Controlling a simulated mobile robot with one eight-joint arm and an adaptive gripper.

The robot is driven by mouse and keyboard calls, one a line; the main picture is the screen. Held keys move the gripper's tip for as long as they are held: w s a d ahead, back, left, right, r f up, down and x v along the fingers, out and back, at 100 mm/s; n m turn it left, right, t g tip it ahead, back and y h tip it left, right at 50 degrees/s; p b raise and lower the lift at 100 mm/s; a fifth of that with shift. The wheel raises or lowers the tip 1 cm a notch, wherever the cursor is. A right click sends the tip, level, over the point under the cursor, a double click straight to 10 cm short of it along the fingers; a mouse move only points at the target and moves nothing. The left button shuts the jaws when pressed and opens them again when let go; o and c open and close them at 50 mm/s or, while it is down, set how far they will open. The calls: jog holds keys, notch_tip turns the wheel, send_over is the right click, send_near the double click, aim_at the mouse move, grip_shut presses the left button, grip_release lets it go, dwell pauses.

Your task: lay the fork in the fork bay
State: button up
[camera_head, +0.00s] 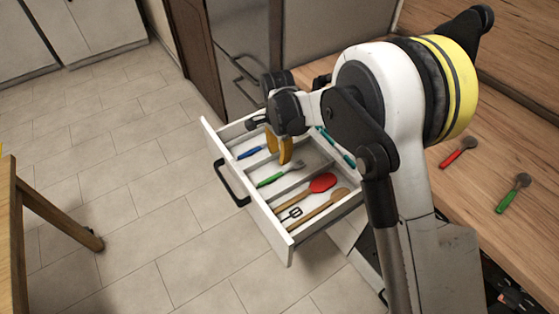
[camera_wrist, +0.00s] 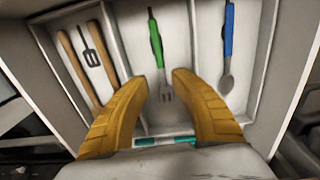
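The green-handled fork (camera_head: 280,174) lies flat in the middle bay of the open drawer (camera_head: 242,198). In the wrist view the fork (camera_wrist: 156,45) points its tines toward me, with white dividers on both sides. My gripper (camera_head: 278,146) hangs over the drawer with its yellow fingers spread. In the wrist view my gripper (camera_wrist: 158,82) shows a wide gap, and the tines appear between and below the fingertips, touching neither finger. A blue-handled spoon (camera_wrist: 228,48) lies in the neighbouring bay; the head view shows its handle (camera_head: 250,153).
Another bay holds a red-headed spoon (camera_head: 322,182), a wooden spoon (camera_head: 318,211) and a slotted turner (camera_wrist: 91,57). A teal-handled item (camera_head: 336,147) lies in a back bay. A red-handled utensil (camera_head: 458,152) and a green-handled spoon (camera_head: 513,193) lie on the wooden counter (camera_head: 440,185).

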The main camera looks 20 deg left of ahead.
jog(key=s+d+r+n+t+y, duration=0.1)
jog(key=s+d+r+n, duration=0.1)
jog(key=d+r, duration=0.75)
jog(key=s+d+r+n+t, duration=0.1)
jog(key=s+d+r+t, duration=0.1)
jog(key=d+r, duration=0.8)
jog(key=s+d+r+n+t, duration=0.1)
jog(key=s+d+n+t, duration=0.1)
jog(key=s+d, duration=0.5)
jog(key=s+d+r+n+t, duration=0.2)
jog(key=s+d+n, duration=0.1)
jog(key=s+d, duration=0.5)
jog(key=shift+s+d+r+h, duration=0.25)
jog(key=shift+d+r+h, duration=0.05)
jog(key=shift+h, duration=0.1)
